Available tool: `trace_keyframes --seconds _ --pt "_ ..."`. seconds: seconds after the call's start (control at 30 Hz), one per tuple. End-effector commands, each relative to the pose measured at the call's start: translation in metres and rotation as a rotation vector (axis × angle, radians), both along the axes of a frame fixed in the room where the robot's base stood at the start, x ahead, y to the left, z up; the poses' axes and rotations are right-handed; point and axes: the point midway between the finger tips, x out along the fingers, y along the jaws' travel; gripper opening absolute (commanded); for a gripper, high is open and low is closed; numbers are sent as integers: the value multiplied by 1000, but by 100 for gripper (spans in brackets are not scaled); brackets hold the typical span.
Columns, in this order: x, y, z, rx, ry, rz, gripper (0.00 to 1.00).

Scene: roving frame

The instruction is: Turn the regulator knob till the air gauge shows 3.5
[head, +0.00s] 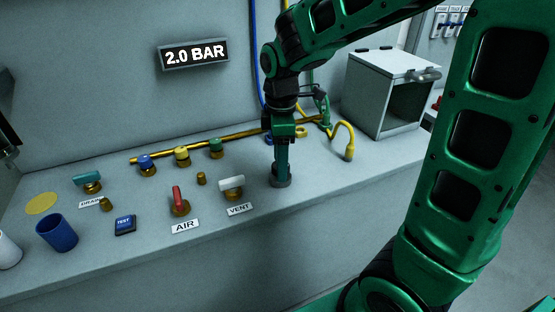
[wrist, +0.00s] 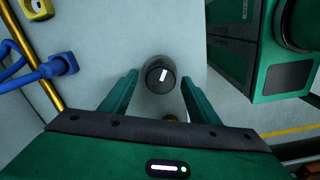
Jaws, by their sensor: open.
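The air gauge (head: 194,54) is a dark display on the back wall and reads 2.0 BAR in the head view. The regulator knob (wrist: 160,75) is a round black knob with a white pointer mark in the wrist view. In the head view the knob's grey base (head: 281,182) shows under my gripper (head: 281,165), which hides most of it. In the wrist view the fingers of my gripper (wrist: 159,92) are open, one on each side of the knob, with gaps between them and it.
On the bench left of the knob are a white VENT handle (head: 231,186), a red AIR handle (head: 179,199) and a blue cup (head: 57,232). A brass pipe (head: 200,147) with coloured valves runs behind. An open grey cabinet (head: 376,100) stands at the right.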

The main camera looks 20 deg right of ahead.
Motion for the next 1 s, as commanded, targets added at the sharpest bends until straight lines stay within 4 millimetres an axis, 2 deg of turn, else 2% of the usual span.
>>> trace_keyframes --seconds 0.13,0.3,0.67,1.0 --pt "0 0 0 0 0 0 55" --pt "0 0 0 0 -1 -1 15" --pt "1 0 1 1 -3 -35 14" --pt "2 0 1 0 -4 -254 14"
